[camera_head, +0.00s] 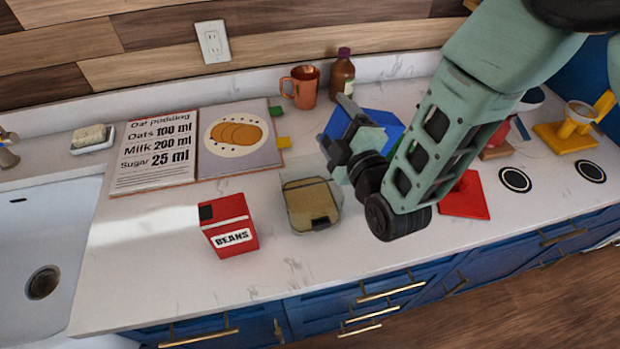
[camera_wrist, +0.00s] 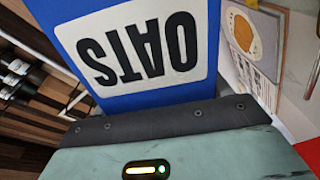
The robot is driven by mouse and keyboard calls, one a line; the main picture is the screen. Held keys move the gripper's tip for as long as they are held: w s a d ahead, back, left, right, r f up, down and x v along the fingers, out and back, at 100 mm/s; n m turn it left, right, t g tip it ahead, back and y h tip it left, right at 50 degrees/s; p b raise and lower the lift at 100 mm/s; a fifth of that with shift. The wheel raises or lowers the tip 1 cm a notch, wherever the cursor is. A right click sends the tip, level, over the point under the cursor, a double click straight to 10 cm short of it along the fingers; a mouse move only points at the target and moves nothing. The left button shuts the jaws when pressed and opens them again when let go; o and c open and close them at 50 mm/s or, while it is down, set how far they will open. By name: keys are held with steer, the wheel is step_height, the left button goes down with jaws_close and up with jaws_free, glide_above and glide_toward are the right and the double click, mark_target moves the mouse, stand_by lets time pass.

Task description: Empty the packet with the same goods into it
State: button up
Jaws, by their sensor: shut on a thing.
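My gripper (camera_head: 357,128) is shut on a blue packet (camera_head: 385,124) above the counter. In the wrist view the blue packet (camera_wrist: 207,50) has a white label reading OATS, upside down in that picture. The packet's opening is not visible, and my gripper hides part of it in the head view. A clear-sided container (camera_head: 312,205) with tan contents and a dark front tab stands on the counter, below and left of my gripper. A red packet labelled BEANS (camera_head: 229,225) stands left of the container.
An open recipe book (camera_head: 155,150) lies behind, listing oats, milk and sugar. A copper mug (camera_head: 305,88) and brown bottle (camera_head: 342,76) stand at the back. A red flat piece (camera_head: 465,198) and yellow stand (camera_head: 575,125) are right. The sink (camera_head: 30,240) is left.

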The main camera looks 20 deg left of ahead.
mark_target(322, 139)
steer(key=shift+s+a+f+n, duration=0.15)
steer(key=shift+f+n, duration=0.2)
steer(key=shift+n, duration=0.25)
steer(key=shift+s+a+f+n, duration=0.3)
steer(key=shift+a+f+n, duration=0.1)
steer(key=shift+f, duration=0.3)
steer(key=shift+s+a+f+n, duration=0.3)
steer(key=shift+f+n, duration=0.1)
steer(key=shift+f, duration=0.25)
steer(key=shift+s+a+f+n+b, duration=0.15)
steer(key=shift+f+n+b, duration=0.15)
steer(key=shift+n+b, duration=0.2)
steer(key=shift+s+a+f+n+b, duration=0.1)
steer(key=shift+f+n+b, duration=0.2)
steer(key=shift+n+b, duration=0.15)
steer(key=shift+s+a+r+n+b, duration=0.1)
steer(key=shift+s+a+n+b, duration=0.1)
steer(key=shift+n, duration=0.5)
steer(key=shift+s+a+n+b, duration=0.15)
steer(key=shift+n+b, duration=0.1)
steer(key=shift+n, duration=0.4)
steer(key=shift+s+a+r+n+b, duration=0.1)
steer(key=shift+a+n+b, duration=0.1)
steer(key=shift+n, duration=0.5)
stand_by(3.0)
